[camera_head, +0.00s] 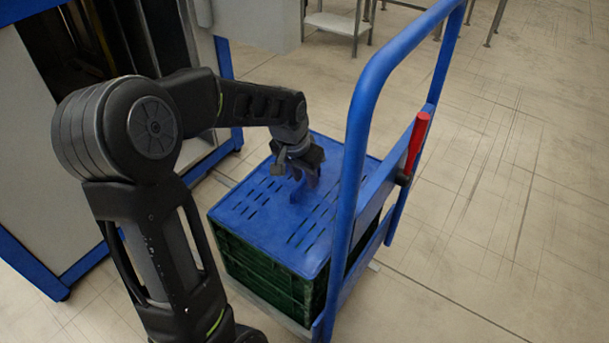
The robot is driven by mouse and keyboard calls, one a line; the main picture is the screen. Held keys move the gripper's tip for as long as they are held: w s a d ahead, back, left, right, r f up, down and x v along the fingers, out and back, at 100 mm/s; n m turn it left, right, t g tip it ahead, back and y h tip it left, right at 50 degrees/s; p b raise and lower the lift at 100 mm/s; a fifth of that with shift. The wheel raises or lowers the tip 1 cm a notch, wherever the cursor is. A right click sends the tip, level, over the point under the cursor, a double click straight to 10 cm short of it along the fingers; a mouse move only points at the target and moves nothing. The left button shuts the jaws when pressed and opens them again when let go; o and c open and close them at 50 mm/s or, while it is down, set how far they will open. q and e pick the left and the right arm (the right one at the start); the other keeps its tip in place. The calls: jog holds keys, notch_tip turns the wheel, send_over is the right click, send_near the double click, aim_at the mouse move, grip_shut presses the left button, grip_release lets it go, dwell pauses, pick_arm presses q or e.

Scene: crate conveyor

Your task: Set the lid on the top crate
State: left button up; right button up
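The blue slotted lid (255,205) lies flat over the top green crate (262,276), lined up with its edges. From this angle I cannot tell whether a thin gap is left between them. The lid has a blue raised handle (299,192) in its middle. My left gripper (301,172) points down at this handle, its fingers right at it. The dark fingers and the handle overlap in view, so I cannot see whether they are closed on it. My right gripper is not in view.
The crates stand on a cart with a blue tubular frame (362,105), which rises close to the right of the lid. A red handle (417,140) is on the frame. A blue-framed machine (45,265) stands at left. The floor at right is clear.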

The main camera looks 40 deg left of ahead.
pick_arm(q)
jog(key=shift+o, duration=0.2)
jog(key=shift+r, duration=0.1)
jog(key=shift+r, duration=0.25)
jog(key=p+v, duration=0.4)
jog(key=v, duration=0.7)
jog(key=shift+r+p, duration=0.25)
jog(key=shift+p, duration=0.05)
jog(key=shift+s, duration=0.15)
